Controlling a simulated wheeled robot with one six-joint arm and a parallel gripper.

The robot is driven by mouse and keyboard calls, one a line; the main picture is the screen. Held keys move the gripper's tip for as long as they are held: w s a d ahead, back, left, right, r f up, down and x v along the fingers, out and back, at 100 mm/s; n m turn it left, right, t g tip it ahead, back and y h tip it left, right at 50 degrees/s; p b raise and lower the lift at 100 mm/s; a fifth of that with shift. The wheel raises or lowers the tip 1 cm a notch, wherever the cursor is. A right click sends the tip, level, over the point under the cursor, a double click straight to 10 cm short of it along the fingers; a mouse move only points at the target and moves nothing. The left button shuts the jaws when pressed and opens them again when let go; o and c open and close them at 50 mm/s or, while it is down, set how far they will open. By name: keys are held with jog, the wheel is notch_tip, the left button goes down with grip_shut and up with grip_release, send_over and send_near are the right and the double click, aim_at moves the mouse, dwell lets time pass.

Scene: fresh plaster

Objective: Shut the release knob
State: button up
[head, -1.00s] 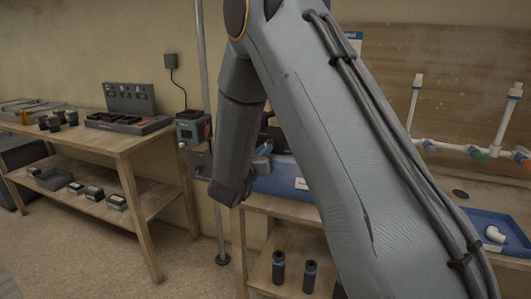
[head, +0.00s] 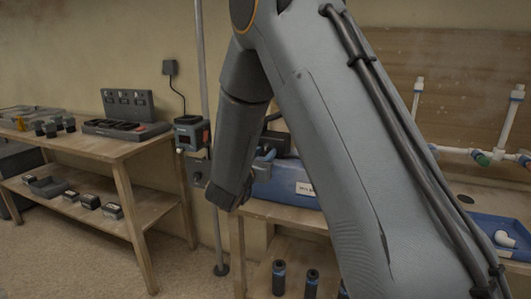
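I cannot make out a release knob on either at this size. The dark end of my arm hangs just right of the bracket and overlaps the pole area in the picture. I cannot tell whether it touches anything. My gripper's fingers cannot be made out behind the wrist. A small grey-blue part shows right of the wrist, in front of a blue bin (head: 285,185).
A wooden bench (head: 120,145) with black cases and small tools stands at left. A second bench behind my arm bears the blue bin and a blue tray (head: 510,256); dark cylinders (head: 279,278) stand below. White pipes (head: 509,115) run along the right.

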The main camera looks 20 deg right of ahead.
jog(key=b+v, duration=0.1)
jog(key=v, duration=1.1)
dwell(0.5)
